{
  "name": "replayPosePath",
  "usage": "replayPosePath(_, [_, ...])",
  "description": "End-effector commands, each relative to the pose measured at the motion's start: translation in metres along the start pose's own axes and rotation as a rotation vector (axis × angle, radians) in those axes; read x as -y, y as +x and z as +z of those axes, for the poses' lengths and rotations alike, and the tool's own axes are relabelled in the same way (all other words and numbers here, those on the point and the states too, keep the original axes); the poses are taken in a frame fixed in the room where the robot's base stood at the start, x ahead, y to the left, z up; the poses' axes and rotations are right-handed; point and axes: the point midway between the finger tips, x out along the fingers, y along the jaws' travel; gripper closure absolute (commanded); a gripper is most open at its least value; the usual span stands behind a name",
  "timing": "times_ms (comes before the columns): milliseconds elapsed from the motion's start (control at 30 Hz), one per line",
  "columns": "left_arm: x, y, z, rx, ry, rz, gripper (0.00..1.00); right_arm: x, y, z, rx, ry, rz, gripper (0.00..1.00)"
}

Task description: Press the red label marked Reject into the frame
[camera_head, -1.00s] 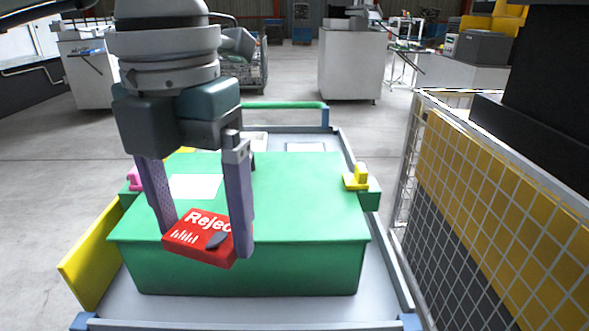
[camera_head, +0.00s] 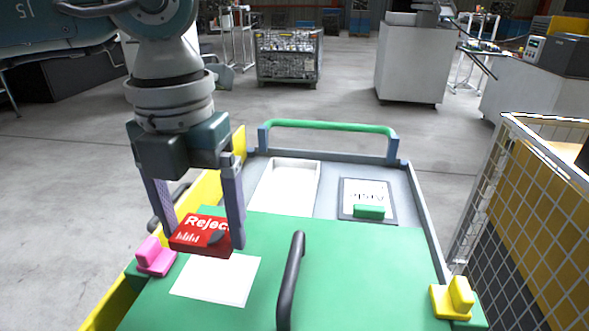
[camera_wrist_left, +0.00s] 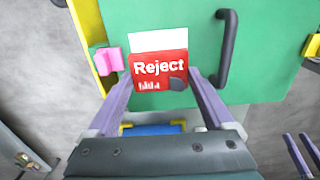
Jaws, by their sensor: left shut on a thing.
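The red label (camera_head: 201,237) carries the white word Reject and a dark oval spot. My left gripper (camera_head: 206,232) is shut on it, one finger at each side. The label also shows in the wrist view (camera_wrist_left: 158,71). It is in front of a white rectangle (camera_head: 216,279) on the green top and overlaps part of it in the wrist view; I cannot tell the gap. A shallow white open frame (camera_head: 287,188) lies on the grey bed behind the green top. Two purple fingers, apparently my right gripper (camera_wrist_left: 295,136), stand apart and empty at the wrist view's lower right.
The green top (camera_head: 370,270) bears a dark bar handle (camera_head: 290,280). A pink block (camera_head: 155,257) and a yellow block (camera_head: 453,298) sit at its sides. A dark-edged panel (camera_head: 367,198) with partly hidden lettering lies at the back. A mesh fence (camera_head: 520,200) stands right.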

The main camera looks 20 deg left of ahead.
Motion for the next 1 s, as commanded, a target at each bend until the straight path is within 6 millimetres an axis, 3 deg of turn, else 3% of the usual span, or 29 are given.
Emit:
replayPosePath(200, [0.000,0.028,0.000,-0.001,0.001,0.001,0.67,0.001,0.022,0.007,0.001,0.000,0.000,0.50])
replayPosePath(500, [0.000,0.055,0.000,0.000,0.001,-0.001,0.67,0.001,0.043,0.014,0.001,0.000,0.000,0.50])
replayPosePath(1000, [0.000,0.057,0.000,0.000,0.001,-0.001,0.67,0.000,0.045,0.014,0.001,-0.005,0.004,0.50])
